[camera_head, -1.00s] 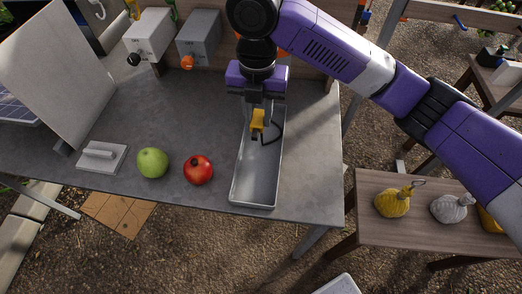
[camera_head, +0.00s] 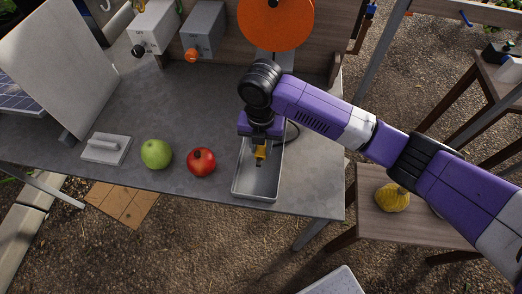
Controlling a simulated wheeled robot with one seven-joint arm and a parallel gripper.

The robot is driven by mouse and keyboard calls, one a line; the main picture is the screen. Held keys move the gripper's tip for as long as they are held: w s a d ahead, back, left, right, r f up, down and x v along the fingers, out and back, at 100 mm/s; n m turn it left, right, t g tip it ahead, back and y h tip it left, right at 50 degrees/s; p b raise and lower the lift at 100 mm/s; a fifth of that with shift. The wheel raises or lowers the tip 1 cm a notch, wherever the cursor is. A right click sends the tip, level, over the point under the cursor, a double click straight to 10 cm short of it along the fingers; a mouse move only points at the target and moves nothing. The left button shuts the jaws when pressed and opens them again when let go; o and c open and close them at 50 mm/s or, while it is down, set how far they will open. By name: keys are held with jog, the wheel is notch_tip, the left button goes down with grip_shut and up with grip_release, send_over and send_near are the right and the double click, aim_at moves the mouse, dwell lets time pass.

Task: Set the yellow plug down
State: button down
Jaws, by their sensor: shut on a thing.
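The yellow plug (camera_head: 260,152) is held between the fingers of my gripper (camera_head: 260,147). My gripper is shut on it and points down over the front half of a long grey metal tray (camera_head: 237,185). The plug is over the tray's inside. I cannot tell whether it touches the tray's floor. A dark cable (camera_head: 294,132) curves out to the right behind my gripper. The back part of the tray is hidden by my arm.
A red tomato-like fruit (camera_head: 201,162) and a green apple (camera_head: 156,154) lie left of the tray. A grey plate with a handle (camera_head: 106,148) lies further left. Switch boxes (camera_head: 203,32) and an orange disc (camera_head: 275,22) stand at the back. The tabletop (camera_head: 172,100) behind the fruit is clear.

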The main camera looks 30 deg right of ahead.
aim_at(261, 149)
jog(key=shift+f, duration=1.65)
jog(key=c, duration=1.1)
grip_release()
jog(key=shift+f, duration=0.1)
